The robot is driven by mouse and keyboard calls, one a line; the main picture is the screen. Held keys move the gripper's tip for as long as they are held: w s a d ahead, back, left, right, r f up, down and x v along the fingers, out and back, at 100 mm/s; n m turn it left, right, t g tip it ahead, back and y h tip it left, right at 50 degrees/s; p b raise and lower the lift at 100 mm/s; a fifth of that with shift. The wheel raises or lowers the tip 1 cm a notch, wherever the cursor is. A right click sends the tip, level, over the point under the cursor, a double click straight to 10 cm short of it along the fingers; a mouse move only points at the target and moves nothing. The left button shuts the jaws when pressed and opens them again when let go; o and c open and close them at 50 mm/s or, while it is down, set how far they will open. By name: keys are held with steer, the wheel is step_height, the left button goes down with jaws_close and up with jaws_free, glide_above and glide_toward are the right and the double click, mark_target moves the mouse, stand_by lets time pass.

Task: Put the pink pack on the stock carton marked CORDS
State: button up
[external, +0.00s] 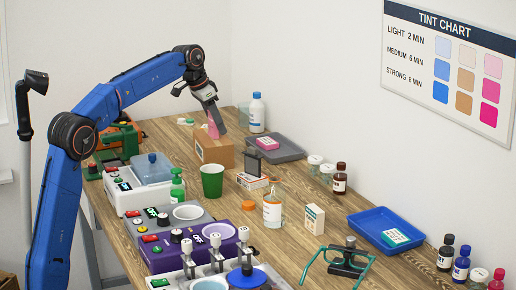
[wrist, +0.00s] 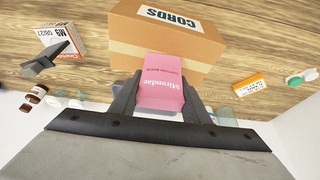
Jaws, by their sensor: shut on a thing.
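The pink pack (wrist: 162,80) is between the fingers of my gripper (wrist: 160,98) in the wrist view, its printed face showing. My gripper (external: 214,112) is shut on it. In the external view the pink pack (external: 213,130) is upright, just over the brown stock carton (external: 217,155) at the far end of the table. In the wrist view the carton (wrist: 145,38) lies beyond the pack, with the label CORDS in sight. The pack overlaps the carton's edge there. Whether its lower end touches the carton is not clear.
A grey tray (external: 290,152) and a white blue-capped bottle (external: 257,112) stand right of the carton. A green cup (external: 212,180) is in front of it, with a box (external: 251,183) nearby. Devices line the left edge. Bare wood shows between things at the right.

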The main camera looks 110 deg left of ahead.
steer(key=shift+f, duration=0.1)
steer(key=o, duration=1)
steer(key=v, duration=1.2)
